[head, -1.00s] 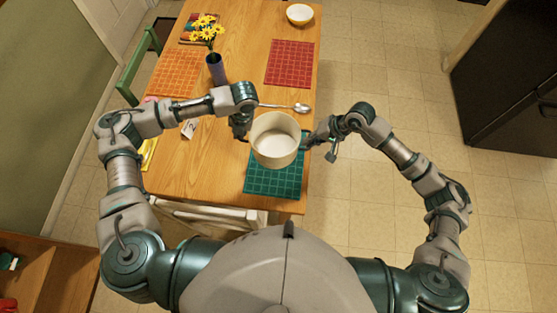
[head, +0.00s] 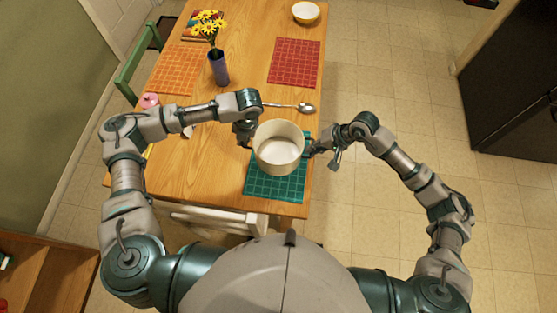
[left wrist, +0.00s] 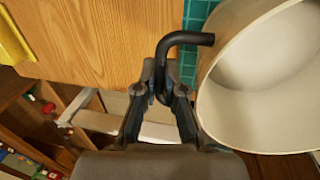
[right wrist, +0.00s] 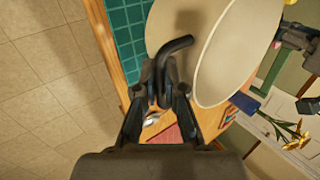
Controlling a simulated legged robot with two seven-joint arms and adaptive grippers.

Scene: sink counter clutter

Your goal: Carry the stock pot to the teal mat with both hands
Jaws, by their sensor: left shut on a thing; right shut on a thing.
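The cream stock pot (head: 279,150) is upright over the upper part of the teal mat (head: 268,186) near the table's front edge. I cannot tell whether its base touches the mat. My left gripper (head: 246,140) is shut on the pot's left handle, a black bent bar that shows in the left wrist view (left wrist: 185,40). My right gripper (head: 312,149) is shut on the other black handle, seen in the right wrist view (right wrist: 176,46). The pot looks empty inside. It also fills the right side of the left wrist view (left wrist: 265,80).
A spoon (head: 304,107) lies just behind the pot. A purple vase with yellow flowers (head: 219,68), an orange mat (head: 178,70), a red mat (head: 295,63) and a white bowl (head: 306,12) are farther back. A white chair (head: 215,220) stands at the front edge.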

